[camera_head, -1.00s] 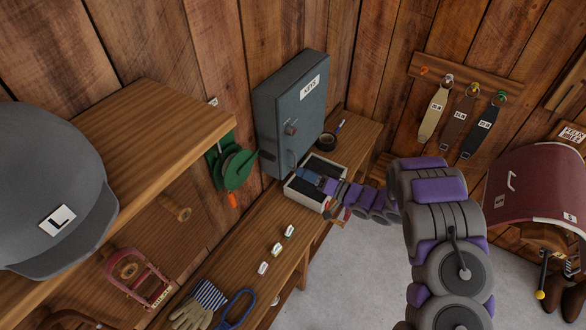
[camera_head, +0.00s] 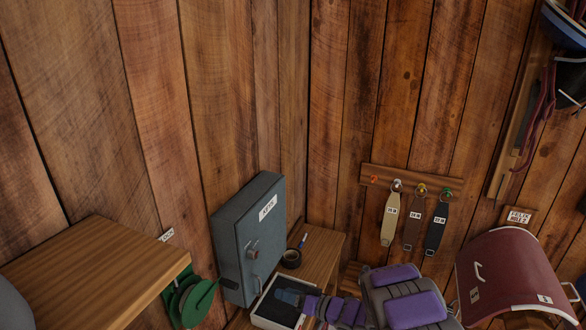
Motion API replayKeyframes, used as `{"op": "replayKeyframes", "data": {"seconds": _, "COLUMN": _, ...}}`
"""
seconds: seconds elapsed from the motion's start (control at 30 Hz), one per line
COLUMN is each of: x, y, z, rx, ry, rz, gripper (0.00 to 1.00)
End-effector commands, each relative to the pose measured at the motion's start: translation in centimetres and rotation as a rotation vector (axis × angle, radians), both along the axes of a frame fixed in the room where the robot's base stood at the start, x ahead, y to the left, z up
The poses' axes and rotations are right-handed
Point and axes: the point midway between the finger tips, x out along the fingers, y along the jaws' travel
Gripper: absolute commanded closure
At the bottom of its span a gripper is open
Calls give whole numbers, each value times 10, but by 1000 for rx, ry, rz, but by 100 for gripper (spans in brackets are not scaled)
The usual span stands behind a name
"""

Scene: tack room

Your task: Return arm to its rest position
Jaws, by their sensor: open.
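My arm, grey with purple pads, comes in from the bottom edge right of centre and reaches left to the bench. My gripper (camera_head: 289,297) is at its far end, over a white-rimmed tray (camera_head: 264,321) with a dark inside. The gripper is small in the picture and its jaws are open. Whether it touches the tray's inside I cannot tell. The lower part of my arm is cut off by the bottom edge.
A grey key cabinet (camera_head: 236,238) stands just behind the tray. Black tape (camera_head: 291,259) and a marker (camera_head: 302,241) lie on the bench (camera_head: 322,258). A wooden shelf (camera_head: 95,270) juts out at left, a green reel (camera_head: 193,301) beside it. Straps (camera_head: 412,222) hang behind; a maroon rack (camera_head: 510,268) is right.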

Motion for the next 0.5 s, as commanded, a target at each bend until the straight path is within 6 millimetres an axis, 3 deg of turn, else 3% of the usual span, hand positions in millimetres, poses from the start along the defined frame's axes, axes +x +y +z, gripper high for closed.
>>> {"op": "replayKeyframes", "data": {"seconds": 0.1, "x": 29, "y": -35, "z": 0, "rx": -202, "ry": -51, "rz": -131, "gripper": 47}}
{"op": "replayKeyframes", "data": {"seconds": 0.23, "x": 50, "y": -82, "z": 9, "rx": -419, "ry": -79, "rz": -284, "gripper": 47}}
{"op": "replayKeyframes", "data": {"seconds": 0.37, "x": 55, "y": -131, "z": 24, "rx": -611, "ry": -73, "rz": -425, "gripper": 47}}
{"op": "replayKeyframes", "data": {"seconds": 0.5, "x": 43, "y": -180, "z": 43, "rx": -788, "ry": -28, "rz": -566, "gripper": 47}}
